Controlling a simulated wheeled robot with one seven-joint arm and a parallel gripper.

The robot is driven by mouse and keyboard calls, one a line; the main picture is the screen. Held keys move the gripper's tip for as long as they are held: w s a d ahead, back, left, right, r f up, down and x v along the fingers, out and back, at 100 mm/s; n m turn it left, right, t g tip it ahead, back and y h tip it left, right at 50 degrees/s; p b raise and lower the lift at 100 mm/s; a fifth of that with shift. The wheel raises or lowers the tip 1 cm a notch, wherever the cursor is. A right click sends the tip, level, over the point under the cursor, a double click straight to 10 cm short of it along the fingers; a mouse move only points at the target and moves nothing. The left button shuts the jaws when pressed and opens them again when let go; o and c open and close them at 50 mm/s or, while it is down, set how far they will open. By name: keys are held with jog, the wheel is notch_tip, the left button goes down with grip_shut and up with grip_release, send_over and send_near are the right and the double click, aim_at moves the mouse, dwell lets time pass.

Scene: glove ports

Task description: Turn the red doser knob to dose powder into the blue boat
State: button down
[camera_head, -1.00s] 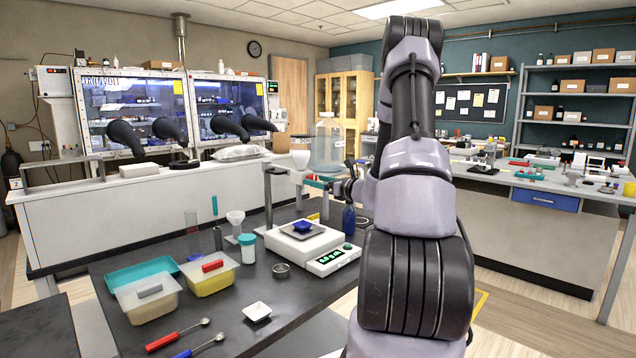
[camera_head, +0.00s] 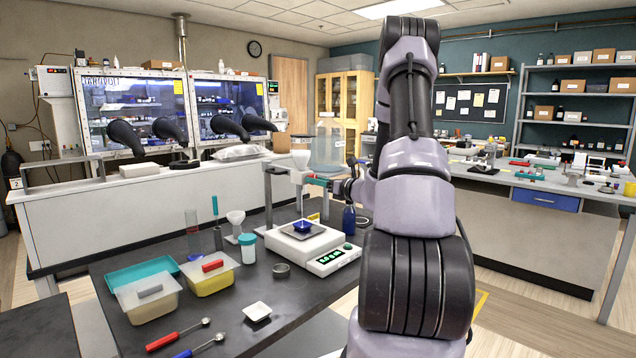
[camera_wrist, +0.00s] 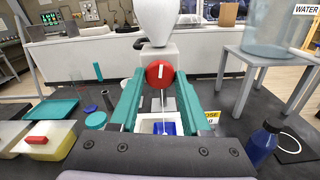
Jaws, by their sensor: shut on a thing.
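The red doser knob (camera_wrist: 160,73) with a white mark faces me in the wrist view. The mark stands nearly upright. My gripper (camera_wrist: 160,82) has its teal fingers shut on the knob, one on each side. The doser (camera_head: 300,164) with its pale hopper stands over the balance in the head view. The blue boat (camera_head: 303,226) sits on the balance (camera_head: 285,241) under the doser. The boat also shows below the knob in the wrist view (camera_wrist: 166,129). A thin pale streak runs down below the knob; I cannot tell whether it is powder. The boat's contents are too small to tell.
A blue bottle (camera_wrist: 263,142) stands close to the right of the balance. A large clear vessel (camera_wrist: 276,27) sits on a grey stand (camera_wrist: 262,62) behind it. Lidded tubs (camera_head: 210,277), a white dish (camera_head: 257,312) and spoons lie at the left and front of the bench.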

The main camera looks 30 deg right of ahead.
jog(key=m, duration=0.7)
dwell(0.6)
jog(key=shift+c, duration=1.9)
grip_release()
jog(key=v, duration=1)
jog(key=shift+s, duration=0.4)
jog(key=shift+d, duration=0.2)
